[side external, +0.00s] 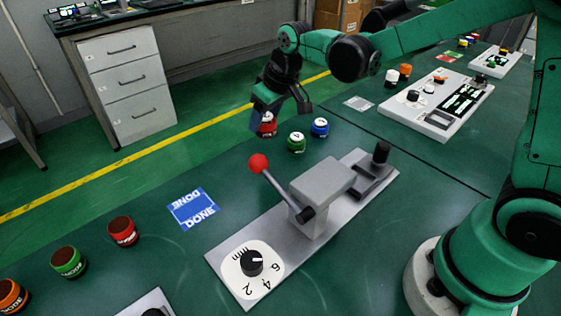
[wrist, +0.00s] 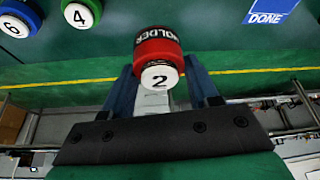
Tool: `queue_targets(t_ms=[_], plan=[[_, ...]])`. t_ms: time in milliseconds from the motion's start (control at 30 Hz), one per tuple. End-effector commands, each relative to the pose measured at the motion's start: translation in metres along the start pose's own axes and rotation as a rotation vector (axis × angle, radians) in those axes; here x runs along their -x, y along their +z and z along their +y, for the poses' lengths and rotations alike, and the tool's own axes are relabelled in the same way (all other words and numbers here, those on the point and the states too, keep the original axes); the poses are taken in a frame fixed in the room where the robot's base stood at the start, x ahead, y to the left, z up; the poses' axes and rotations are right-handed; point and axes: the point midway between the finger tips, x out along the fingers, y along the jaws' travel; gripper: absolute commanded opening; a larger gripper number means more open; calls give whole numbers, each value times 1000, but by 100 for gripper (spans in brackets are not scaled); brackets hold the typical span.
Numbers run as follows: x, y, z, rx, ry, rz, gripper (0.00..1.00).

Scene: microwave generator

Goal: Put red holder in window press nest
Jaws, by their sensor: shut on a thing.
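The red holder (side external: 267,126) has a white top with a 2, seen in the wrist view (wrist: 157,42). My gripper (side external: 268,112) is shut on it, with a blue finger on each side in the wrist view (wrist: 160,70). The holder is near the far table edge; whether it is clear of the surface is hard to tell. The window press (side external: 318,195) is a grey block with a red-ball lever on a light base plate. Its nest seems to be the dark-framed grey fixture (side external: 372,180) at the plate's right end, with no holder visible in it.
A green holder (side external: 297,143) and a blue holder (side external: 320,127) stand right of my gripper. A dial (side external: 252,263) sits on the plate's near end. A blue DONE mat (side external: 193,209) lies left of the press. Several other holders stand at the lower left.

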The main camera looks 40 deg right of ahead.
Motion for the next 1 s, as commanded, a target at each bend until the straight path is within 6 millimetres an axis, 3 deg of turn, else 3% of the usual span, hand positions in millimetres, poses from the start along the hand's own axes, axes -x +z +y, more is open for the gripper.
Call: queue_targets(t_ms=[100,300,500,633,767,1000], plan=[[31,-12,0,0,0,0,0],[72,-30,0,0,0,0,0],[96,-40,0,0,0,0,0],[102,-35,7,-2,1,-2,0],[101,-4,28,-4,2,-9,0],[85,95,62,7,-5,-12,0]])
